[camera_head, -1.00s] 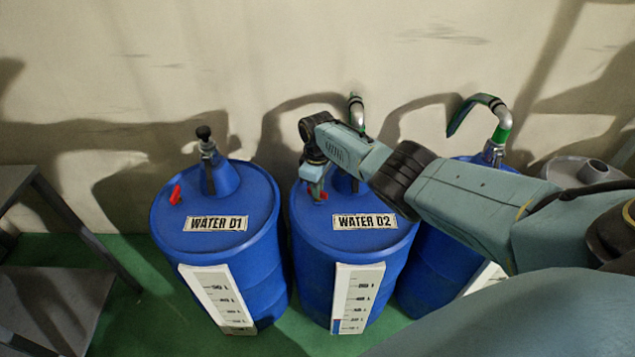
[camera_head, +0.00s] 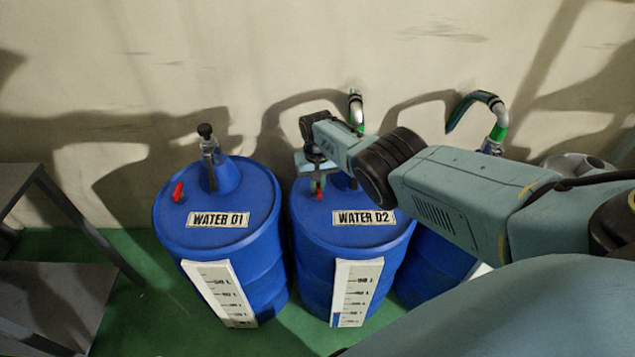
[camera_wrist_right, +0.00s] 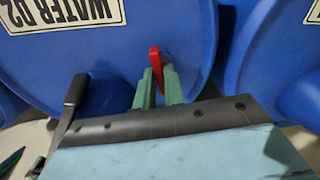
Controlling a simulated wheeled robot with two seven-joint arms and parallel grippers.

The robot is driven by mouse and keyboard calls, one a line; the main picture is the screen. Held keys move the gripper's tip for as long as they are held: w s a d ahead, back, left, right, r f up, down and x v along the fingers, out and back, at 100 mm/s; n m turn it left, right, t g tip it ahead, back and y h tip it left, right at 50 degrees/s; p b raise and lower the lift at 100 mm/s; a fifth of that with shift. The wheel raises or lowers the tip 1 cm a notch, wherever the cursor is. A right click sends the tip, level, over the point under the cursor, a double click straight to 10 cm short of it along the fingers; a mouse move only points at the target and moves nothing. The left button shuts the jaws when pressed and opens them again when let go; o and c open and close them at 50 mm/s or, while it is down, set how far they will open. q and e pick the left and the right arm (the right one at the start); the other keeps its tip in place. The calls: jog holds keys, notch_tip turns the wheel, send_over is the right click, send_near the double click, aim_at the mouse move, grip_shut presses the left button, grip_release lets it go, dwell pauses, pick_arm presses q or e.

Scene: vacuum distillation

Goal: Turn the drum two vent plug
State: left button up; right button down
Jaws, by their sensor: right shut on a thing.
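The drum two vent plug is a small red handle (camera_head: 319,196) on the left of the top of the blue drum labelled WATER 02 (camera_head: 345,248). In the right wrist view the red plug (camera_wrist_right: 156,62) stands between the green fingertips of my right gripper (camera_wrist_right: 158,80), which is shut on it. In the head view my right gripper (camera_head: 319,186) points down over the plug and its fingers are partly hidden by the wrist. My left gripper is not in view.
Drum WATER 01 (camera_head: 222,250) stands to the left with its own red plug (camera_head: 178,192) and a capped neck. A third blue drum (camera_head: 428,262) with a green-banded pipe (camera_head: 500,132) stands to the right, partly behind my arm. A grey shelf (camera_head: 40,290) is at far left.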

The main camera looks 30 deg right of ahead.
jog(key=shift+m, duration=1.3)
jog(key=c, duration=1.5)
grip_release()
